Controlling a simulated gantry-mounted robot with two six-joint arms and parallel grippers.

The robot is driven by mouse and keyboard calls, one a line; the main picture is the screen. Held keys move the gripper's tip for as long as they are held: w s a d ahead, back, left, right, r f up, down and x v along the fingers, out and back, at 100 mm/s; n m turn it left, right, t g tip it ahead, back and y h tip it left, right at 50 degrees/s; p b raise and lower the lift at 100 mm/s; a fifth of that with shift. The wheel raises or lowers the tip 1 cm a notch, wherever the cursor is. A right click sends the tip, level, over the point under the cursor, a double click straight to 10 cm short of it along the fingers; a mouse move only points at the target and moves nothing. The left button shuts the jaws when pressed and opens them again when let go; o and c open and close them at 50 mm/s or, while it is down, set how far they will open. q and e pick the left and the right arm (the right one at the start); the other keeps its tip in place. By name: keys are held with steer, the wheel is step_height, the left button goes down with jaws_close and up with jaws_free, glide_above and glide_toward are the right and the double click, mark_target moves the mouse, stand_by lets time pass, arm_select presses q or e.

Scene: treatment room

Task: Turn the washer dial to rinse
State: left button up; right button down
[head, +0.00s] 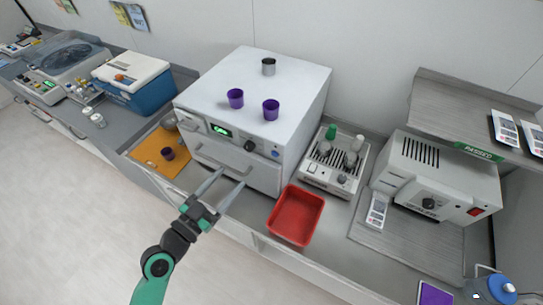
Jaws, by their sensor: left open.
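The washer (215,150) is a white box in the middle of the counter, with a green display (221,130) on its front. A dark round dial (249,146) sits on the front panel, right of the display. The dial's pointer and any labels are too small to read. My left gripper (233,177) is open and empty, in front of the washer's drawer handle and below the dial. Its two fingers point toward the washer front and appear apart from the dial. My right gripper is not in view.
Purple cups (236,98) and a metal cup (268,66) stand on the washer. A red tray (296,215) lies right of it, before a grey device with bottles (334,160). An orange mat (150,153) and blue cooler (150,95) are left. A white sealer-like machine (435,180) is right.

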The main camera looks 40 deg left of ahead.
mark_target(247, 149)
arm_select(q)
steer(key=shift+y, duration=0.3)
steer(key=w+a, duration=0.1)
steer(key=w, duration=0.2)
steer(key=w+a+p, duration=0.1)
steer(key=w, duration=0.3)
steer(key=w+a+p, duration=0.1)
steer(key=w, duration=0.2)
steer(key=shift+w+a+f, duration=0.1)
steer(key=shift+w+f, duration=0.1)
steer(key=shift+f, duration=0.2)
jaws_close()
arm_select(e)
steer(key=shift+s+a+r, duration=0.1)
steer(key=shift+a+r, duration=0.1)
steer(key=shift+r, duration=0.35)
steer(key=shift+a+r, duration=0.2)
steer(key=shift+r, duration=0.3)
